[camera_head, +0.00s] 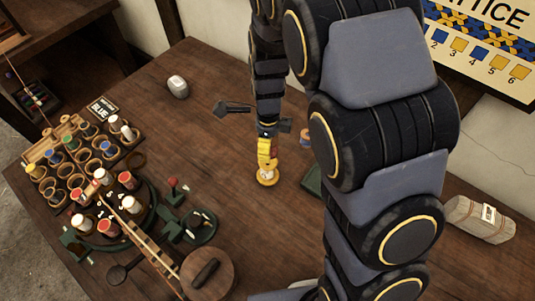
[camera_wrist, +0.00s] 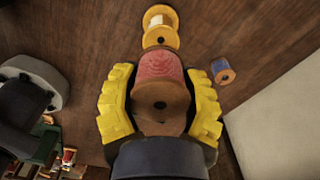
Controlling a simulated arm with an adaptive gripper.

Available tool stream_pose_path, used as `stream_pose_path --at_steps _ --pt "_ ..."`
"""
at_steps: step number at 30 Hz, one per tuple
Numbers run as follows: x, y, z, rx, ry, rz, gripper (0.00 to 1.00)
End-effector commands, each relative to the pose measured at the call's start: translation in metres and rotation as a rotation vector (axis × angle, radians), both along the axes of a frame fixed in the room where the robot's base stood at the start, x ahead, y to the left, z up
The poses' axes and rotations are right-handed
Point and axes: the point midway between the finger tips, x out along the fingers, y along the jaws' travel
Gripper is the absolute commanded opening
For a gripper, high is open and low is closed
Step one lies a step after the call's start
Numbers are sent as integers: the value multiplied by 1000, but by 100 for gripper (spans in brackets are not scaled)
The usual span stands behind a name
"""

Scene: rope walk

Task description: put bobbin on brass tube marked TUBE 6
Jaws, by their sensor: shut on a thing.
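My gripper (camera_wrist: 160,98) is shut on a red bobbin (camera_wrist: 160,72), with a yellow finger on each side of it in the wrist view. In the head view my gripper (camera_head: 266,152) is over the middle of the table, and its fingers largely hide the held bobbin. A yellow bobbin (camera_wrist: 160,28) with a pale top is just beyond the red one; it also shows below my fingers in the head view (camera_head: 267,179). A blue bobbin (camera_wrist: 223,70) lies on the table to the right. I cannot make out a TUBE 6 marking in either view.
At the left stand a wooden rack (camera_head: 45,155) of round cups and a round green stand (camera_head: 150,215) with several bobbins. A round wooden piece (camera_head: 207,272) is in front. A pale roll (camera_head: 480,219) lies at the right.

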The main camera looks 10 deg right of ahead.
Motion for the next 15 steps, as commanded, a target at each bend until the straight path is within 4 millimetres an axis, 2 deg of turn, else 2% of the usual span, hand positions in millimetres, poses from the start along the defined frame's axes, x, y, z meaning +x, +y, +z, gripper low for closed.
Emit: stream_pose_path --at_steps 9,15 --pt "0 0 -40 0 0 0 15" --pt "1 0 -44 1 -4 0 15"
